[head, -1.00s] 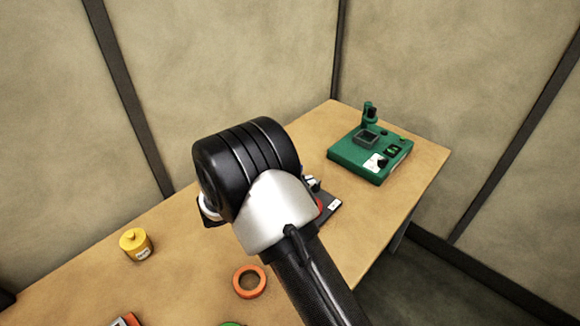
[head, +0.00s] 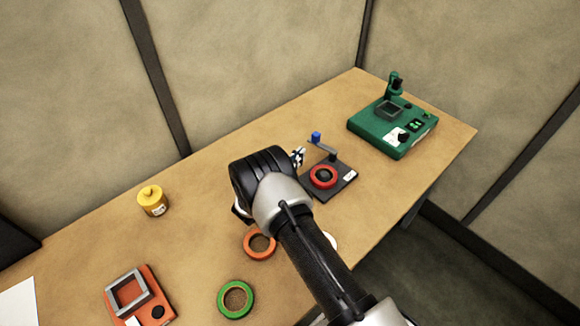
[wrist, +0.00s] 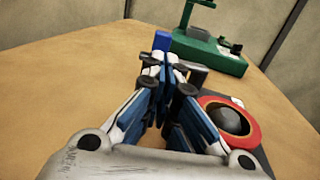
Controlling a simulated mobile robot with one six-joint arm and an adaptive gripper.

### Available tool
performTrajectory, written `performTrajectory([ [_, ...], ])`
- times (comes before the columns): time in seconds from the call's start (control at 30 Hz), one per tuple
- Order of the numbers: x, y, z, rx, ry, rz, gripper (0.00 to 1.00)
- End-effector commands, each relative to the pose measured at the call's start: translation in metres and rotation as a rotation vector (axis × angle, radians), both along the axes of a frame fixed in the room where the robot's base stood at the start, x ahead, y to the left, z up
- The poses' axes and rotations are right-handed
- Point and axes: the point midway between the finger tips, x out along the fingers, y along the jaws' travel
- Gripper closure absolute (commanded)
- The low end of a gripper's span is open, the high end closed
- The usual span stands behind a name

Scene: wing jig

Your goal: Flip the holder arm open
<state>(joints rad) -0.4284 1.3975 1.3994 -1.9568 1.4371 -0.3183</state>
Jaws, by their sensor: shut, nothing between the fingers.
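The holder is a dark flat base (head: 346,186) carrying a red ring (head: 323,178) around a dark round hub. A thin grey holder arm (head: 323,147) runs from a short post at the base's back edge out to the back left, away from the ring, and ends in a blue tip (head: 316,136). My gripper (head: 299,156) is just left of the holder arm in the head view. In the wrist view my gripper (wrist: 167,66) is shut and empty; the blue tip (wrist: 161,40) shows just beyond the fingertips, and the red ring (wrist: 231,124) lies to the right. Contact cannot be told.
A green device (head: 385,135) stands at the table's far right. A yellow pot (head: 152,202), an orange ring (head: 248,248), a green ring (head: 222,302) and an orange device with a grey frame (head: 153,286) lie left and in front. The back left tabletop is clear.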

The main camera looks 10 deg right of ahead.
Motion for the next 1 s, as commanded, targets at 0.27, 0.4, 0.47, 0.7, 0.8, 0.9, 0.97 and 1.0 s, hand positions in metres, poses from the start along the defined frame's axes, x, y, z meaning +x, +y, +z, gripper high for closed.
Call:
performTrajectory([
  [0.27,0.035,-0.033,-0.001,0.001,-0.001,-0.003,1.0],
  [0.4,0.042,-0.039,-0.001,-0.001,0.001,-0.001,1.0],
  [0.47,0.044,-0.04,-0.001,-0.001,0.001,0.0,1.0],
  [0.7,0.045,-0.041,0.0,-0.001,0.001,0.0,1.0],
  [0.8,0.045,-0.04,0.0,0.0,0.0,-0.001,1.0],
  [0.9,0.046,-0.035,-0.001,0.001,-0.003,-0.007,1.0],
  [0.97,0.047,-0.029,-0.003,-0.001,-0.006,-0.015,1.0],
  [1.0,0.048,-0.023,-0.004,0.0,-0.006,-0.022,1.0],
])
